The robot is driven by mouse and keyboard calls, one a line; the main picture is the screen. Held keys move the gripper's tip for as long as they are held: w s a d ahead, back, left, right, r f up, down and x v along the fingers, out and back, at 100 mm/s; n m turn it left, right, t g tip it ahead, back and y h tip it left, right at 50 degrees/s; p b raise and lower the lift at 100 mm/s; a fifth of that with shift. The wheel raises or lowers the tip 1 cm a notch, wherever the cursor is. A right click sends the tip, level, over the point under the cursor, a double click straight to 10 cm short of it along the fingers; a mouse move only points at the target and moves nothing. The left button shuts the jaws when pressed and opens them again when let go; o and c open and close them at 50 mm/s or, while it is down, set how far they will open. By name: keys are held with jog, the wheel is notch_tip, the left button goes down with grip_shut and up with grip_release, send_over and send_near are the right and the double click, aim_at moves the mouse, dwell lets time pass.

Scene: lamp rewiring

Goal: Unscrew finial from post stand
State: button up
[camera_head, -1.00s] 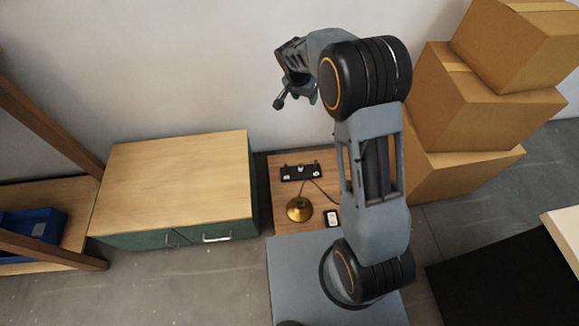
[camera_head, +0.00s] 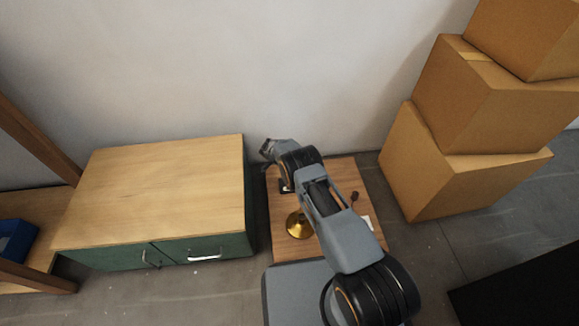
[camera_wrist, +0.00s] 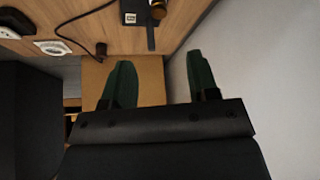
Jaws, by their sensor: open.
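My gripper (camera_wrist: 159,62) is open and empty in the wrist view, with its two dark green fingers apart. In the head view my gripper (camera_head: 268,150) is over the far left part of the small wooden table (camera_head: 283,252), near the wall. A black stand (camera_wrist: 150,38) with a white label shows at the top of the wrist view, ahead of the fingers and apart from them. A small brass-brown knob (camera_wrist: 158,9), perhaps the finial, is beside its upper end, cut by the frame edge. In the head view my arm mostly hides the stand.
A brass lamp base (camera_head: 296,224) stands on the table, partly behind my arm. A black cord (camera_wrist: 72,38) and a white plate (camera_wrist: 53,47) lie on the wood. A green cabinet (camera_head: 160,195) is left, stacked cardboard boxes (camera_head: 480,110) right, the wall (camera_head: 300,60) behind.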

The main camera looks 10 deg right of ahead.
jog(key=b+x, duration=0.7)
jog(key=x, duration=0.5)
jog(key=shift+d+f, duration=0.1)
jog(key=shift+f, duration=0.25)
jog(key=c, duration=0.9)
jog(key=r+n+p, duration=0.1)
jog(key=p, duration=0.1)
jog(key=shift+s+n+t+p, duration=0.15)
jog(key=shift+n+t+p, duration=0.15)
jog(key=shift+p, duration=0.1)
jog(key=shift+c, duration=0.2)
jog(key=shift+d+n+t+y+p, duration=0.1)
jog(key=shift+n+t+y+p, duration=0.25)
jog(key=shift+n+p, duration=0.45)
jog(key=n+t+y+p, duration=0.1)
jog(key=n+p, duration=0.1)
jog(key=n, duration=0.1)
jog(key=shift+f, duration=0.2)
jog(key=shift+f+n+t+y, duration=0.3)
jog(key=shift+n+y, duration=0.25)
jog(key=shift+n, duration=0.45)
